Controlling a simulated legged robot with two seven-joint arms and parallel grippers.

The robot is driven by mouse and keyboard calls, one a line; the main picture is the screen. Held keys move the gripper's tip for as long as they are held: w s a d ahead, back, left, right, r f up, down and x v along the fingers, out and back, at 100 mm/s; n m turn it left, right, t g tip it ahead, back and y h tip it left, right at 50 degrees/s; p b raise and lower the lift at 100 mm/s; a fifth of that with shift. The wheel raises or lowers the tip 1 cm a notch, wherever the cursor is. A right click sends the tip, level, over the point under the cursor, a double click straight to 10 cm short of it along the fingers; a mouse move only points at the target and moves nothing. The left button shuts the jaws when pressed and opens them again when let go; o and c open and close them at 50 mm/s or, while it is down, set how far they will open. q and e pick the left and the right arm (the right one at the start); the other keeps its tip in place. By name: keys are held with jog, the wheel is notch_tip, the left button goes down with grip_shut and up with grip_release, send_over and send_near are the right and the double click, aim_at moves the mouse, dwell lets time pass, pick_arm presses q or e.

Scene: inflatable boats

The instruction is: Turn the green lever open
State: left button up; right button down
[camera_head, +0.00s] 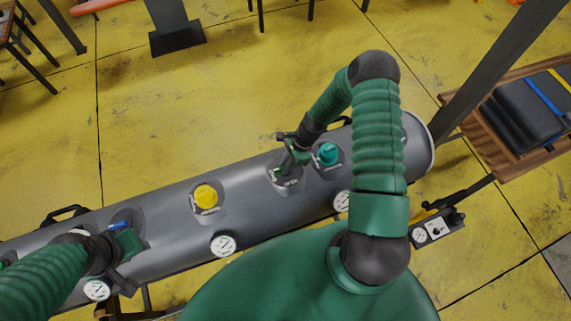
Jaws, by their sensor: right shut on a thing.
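A grey cylindrical tube (262,203) runs across the view with several valve fittings along its top. My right gripper (289,163) reaches down onto the fitting right of the yellow knob and is shut on the green lever there. The fingers mostly hide the lever, so its angle is hard to tell. A plate with lettering (288,183) shows just below the fingers. My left gripper (128,262) is at the left end of the tube, beside a blue lever (119,226). I cannot tell whether its jaws are open.
A yellow knob (205,196) and a teal knob (328,153) stand on either side of my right gripper. Round gauges (223,245) line the tube's near side. The yellow floor behind the tube is mostly clear.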

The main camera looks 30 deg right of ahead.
jog(key=shift+w+a, duration=0.1)
jog(key=shift+a, duration=0.05)
jog(key=n+g+b, duration=0.1)
jog(key=n+b, duration=0.2)
jog(key=shift+w+f, duration=0.1)
jog(key=shift+f, duration=0.05)
jog(key=n+g+b, duration=0.1)
jog(key=n+b, duration=0.1)
jog(key=n+g+b, duration=0.1)
jog(key=n+b, duration=0.1)
jog(key=n, duration=0.1)
jog(key=shift+a, duration=0.1)
jog(key=n+g+b, duration=0.1)
jog(key=n, duration=0.2)
jog(key=n+h+b, duration=0.1)
jog(key=n, duration=0.1)
jog(key=shift+n+g+b, duration=0.4)
jog(key=n, duration=0.1)
jog(key=n+h, duration=0.1)
jog(key=n+h+b, duration=0.1)
jog(key=n, duration=0.1)
jog(key=shift+s+g, duration=0.25)
jog(key=shift+g, duration=0.05)
jog(key=shift+s+n, duration=0.1)
jog(key=shift+n, duration=0.2)
jog(key=c, duration=1.7)
grip_release()
jog(key=o, duration=0.3)
